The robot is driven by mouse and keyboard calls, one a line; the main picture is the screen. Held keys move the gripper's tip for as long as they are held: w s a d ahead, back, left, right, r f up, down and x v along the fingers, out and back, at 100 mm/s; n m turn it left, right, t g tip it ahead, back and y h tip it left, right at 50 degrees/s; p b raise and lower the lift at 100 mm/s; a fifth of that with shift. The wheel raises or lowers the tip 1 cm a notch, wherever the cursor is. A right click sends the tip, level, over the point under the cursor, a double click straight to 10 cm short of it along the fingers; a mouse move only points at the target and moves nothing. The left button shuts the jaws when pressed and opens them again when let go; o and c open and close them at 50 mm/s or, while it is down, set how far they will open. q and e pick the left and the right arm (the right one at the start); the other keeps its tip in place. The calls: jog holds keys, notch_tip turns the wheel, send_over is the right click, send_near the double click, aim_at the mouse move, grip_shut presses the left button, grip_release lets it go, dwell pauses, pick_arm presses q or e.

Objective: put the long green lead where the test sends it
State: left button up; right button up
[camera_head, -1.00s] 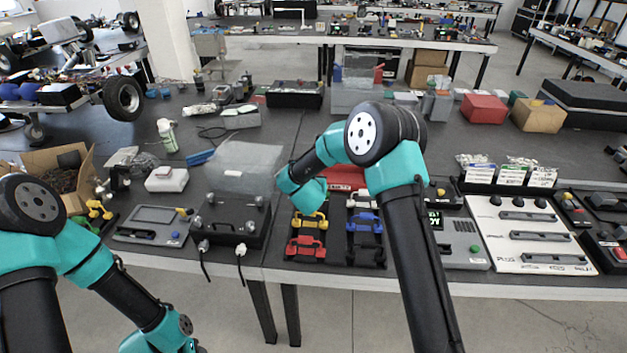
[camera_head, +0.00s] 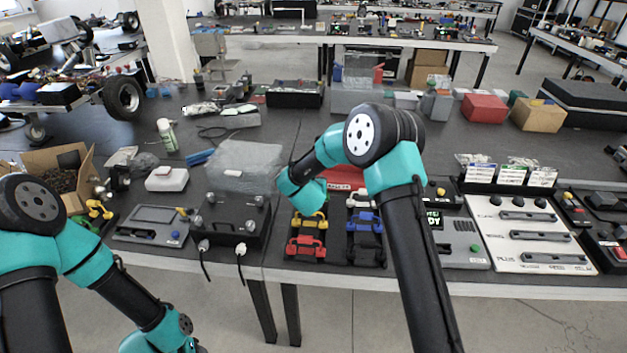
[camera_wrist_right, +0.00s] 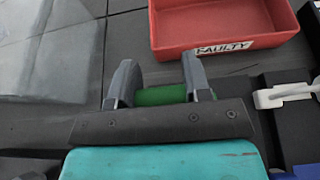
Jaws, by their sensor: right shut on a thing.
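My right gripper (camera_wrist_right: 159,80) is shut on a green piece (camera_wrist_right: 162,95), which shows between its two fingers in the right wrist view. Only a short part of it is visible, so its length cannot be told. A red tray labelled FAULTY (camera_wrist_right: 222,48) lies just beyond the fingers. In the head view my right arm hides the gripper and the green piece, and part of the red tray (camera_head: 343,177). My left gripper is out of view.
Yellow (camera_head: 311,222), red (camera_head: 305,247), white (camera_head: 360,199) and blue (camera_head: 366,222) leads sit on black racks. A white slotted board (camera_head: 500,238) stands at right. A black box with cables (camera_head: 228,226) and a clear cover (camera_head: 246,166) are at left.

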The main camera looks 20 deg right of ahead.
jog(key=shift+f, duration=1)
jog(key=o, duration=1)
jog(key=shift+r, duration=0.6)
jog(key=v, duration=0.5)
jog(key=s+f+v, duration=0.1)
jog(key=v, duration=0.5)
jog(key=d+f+v, duration=0.1)
jog(key=v, duration=0.4)
jog(key=shift+s+f, duration=0.15)
jog(key=shift+s, duration=0.2)
jog(key=shift+a, duration=0.1)
